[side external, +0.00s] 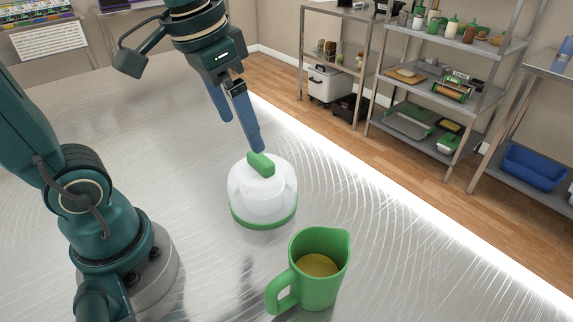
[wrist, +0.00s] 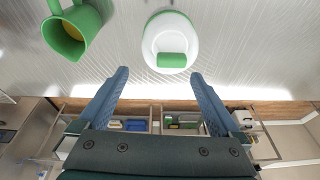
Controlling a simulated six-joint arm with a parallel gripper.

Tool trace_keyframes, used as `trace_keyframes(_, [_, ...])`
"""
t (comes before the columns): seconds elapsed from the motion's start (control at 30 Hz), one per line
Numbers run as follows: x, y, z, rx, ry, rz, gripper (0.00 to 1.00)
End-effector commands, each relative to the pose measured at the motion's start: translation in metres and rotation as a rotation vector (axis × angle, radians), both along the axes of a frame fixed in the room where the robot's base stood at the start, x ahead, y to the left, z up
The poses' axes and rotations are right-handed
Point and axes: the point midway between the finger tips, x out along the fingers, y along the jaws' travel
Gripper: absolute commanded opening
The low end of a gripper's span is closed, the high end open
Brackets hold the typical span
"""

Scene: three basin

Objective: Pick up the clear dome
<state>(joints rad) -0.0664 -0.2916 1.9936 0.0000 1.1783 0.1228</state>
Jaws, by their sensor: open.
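The clear dome (side external: 262,190) stands upright on the metal table, with a green band at its base and a green handle (side external: 261,164) on top. In the wrist view the dome (wrist: 169,32) lies ahead of the fingertips, with its handle (wrist: 171,60) nearest to me. My gripper (side external: 240,134) is above the dome, with one fingertip close to the handle in the side view; I cannot tell whether it touches. In the wrist view the two blue fingers of my gripper (wrist: 159,72) are wide apart with nothing between them.
A green jug (side external: 315,272) with yellowish contents stands in front of the dome, to its right. It also shows at the upper left of the wrist view (wrist: 72,28). The rest of the table (side external: 400,240) is clear. Metal shelves (side external: 440,85) stand beyond the table's edge.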

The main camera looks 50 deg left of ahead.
Motion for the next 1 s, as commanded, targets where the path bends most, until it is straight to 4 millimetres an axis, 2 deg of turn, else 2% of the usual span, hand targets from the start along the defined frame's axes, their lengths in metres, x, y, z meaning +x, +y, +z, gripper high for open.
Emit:
trace_keyframes(0.1, [0.023, 0.009, -0.008, -0.003, 0.096, 0.011, 1.00])
trace_keyframes(0.33, [0.049, 0.023, -0.031, -0.017, 0.216, 0.041, 1.00])
trace_keyframes(0.57, [0.050, 0.027, -0.051, -0.026, 0.266, 0.056, 1.00])
trace_keyframes(0.83, [0.050, 0.026, -0.083, -0.026, 0.266, 0.056, 1.00])
trace_keyframes(1.0, [0.050, 0.026, -0.094, -0.025, 0.262, 0.056, 1.00])
